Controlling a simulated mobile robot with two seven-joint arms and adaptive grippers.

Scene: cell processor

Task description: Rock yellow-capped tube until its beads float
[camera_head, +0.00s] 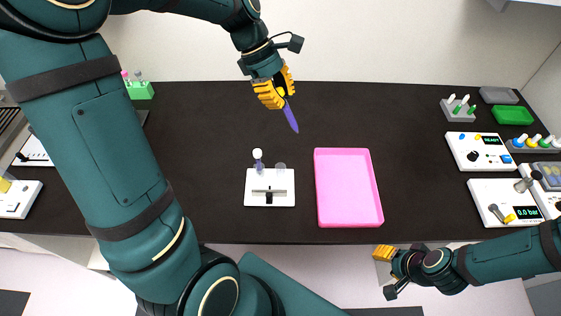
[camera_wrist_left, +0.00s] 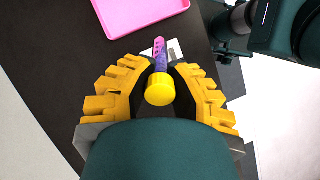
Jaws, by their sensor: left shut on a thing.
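My left gripper (camera_head: 273,90) is shut on the yellow-capped tube (camera_head: 290,115) and holds it above the back of the dark bench. The tube is purple and tilted, its lower end pointing down and to the right in the head view. In the left wrist view the yellow cap (camera_wrist_left: 160,89) faces the camera between the fingers of the left gripper (camera_wrist_left: 159,85). Beyond it the tube shows purple with pink spots toward its far end; whether these are floating beads I cannot tell. My right gripper (camera_head: 384,253) is at the bench's front edge, its fingertips too small to read.
A pink tray (camera_head: 348,222) lies empty mid-bench. Left of it stands a white device (camera_head: 270,201) with a white-capped tube (camera_head: 258,160). Devices and racks crowd the right, including a green tray (camera_head: 512,115). A green rack (camera_head: 139,91) is at back left. The bench behind the pink tray is clear.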

